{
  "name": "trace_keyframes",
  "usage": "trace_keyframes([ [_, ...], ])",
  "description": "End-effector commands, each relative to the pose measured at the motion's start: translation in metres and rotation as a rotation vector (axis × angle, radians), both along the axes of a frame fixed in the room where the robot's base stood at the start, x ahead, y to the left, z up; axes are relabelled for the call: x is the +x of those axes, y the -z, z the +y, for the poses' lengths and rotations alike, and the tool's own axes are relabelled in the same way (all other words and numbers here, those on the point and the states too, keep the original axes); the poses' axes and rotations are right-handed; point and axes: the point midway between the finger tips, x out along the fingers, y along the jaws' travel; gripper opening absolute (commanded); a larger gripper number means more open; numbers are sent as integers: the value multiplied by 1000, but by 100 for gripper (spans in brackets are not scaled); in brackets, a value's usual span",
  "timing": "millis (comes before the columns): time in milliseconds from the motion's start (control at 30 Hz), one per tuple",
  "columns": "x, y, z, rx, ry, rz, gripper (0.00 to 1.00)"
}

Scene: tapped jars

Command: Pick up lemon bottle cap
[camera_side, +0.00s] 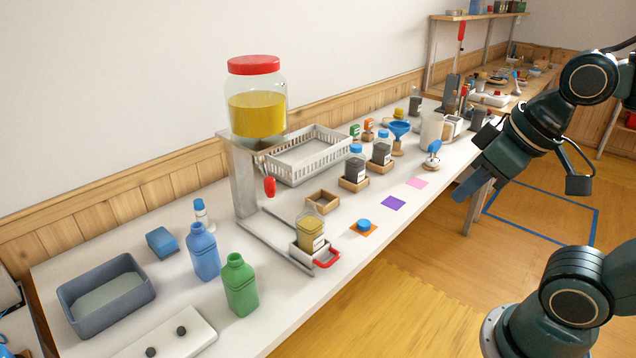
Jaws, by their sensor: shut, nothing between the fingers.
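A loose blue cap (364,225) lies on an orange square (373,231) near the front edge of the table. It is the only loose cap I can make out. An uncapped bottle with yellow contents (311,236) stands to its left, in a holder with a red handle, below the tap. My gripper (456,198) is shut and empty. It hangs to the right of the cap, off the table's front edge, well apart from it and pointing down to the left.
A large jar of yellow liquid (257,114) stands on a grey stand. Dark blue-capped bottles (355,168) stand in wooden holders behind the cap. Purple (393,203) and pink (417,183) squares are bare. Blue (204,252) and green (240,286) bottles stand front left.

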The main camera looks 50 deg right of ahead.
Motion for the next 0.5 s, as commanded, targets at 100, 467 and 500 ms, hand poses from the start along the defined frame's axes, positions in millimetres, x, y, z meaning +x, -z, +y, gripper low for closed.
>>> trace_keyframes([
  [100, 0, 0, 0, 0, 0, 0, 0],
  [467, 0, 0, 0, 0, 0, 0, 51],
  [500, 0, 0, 0, 0, 0, 0, 59],
])
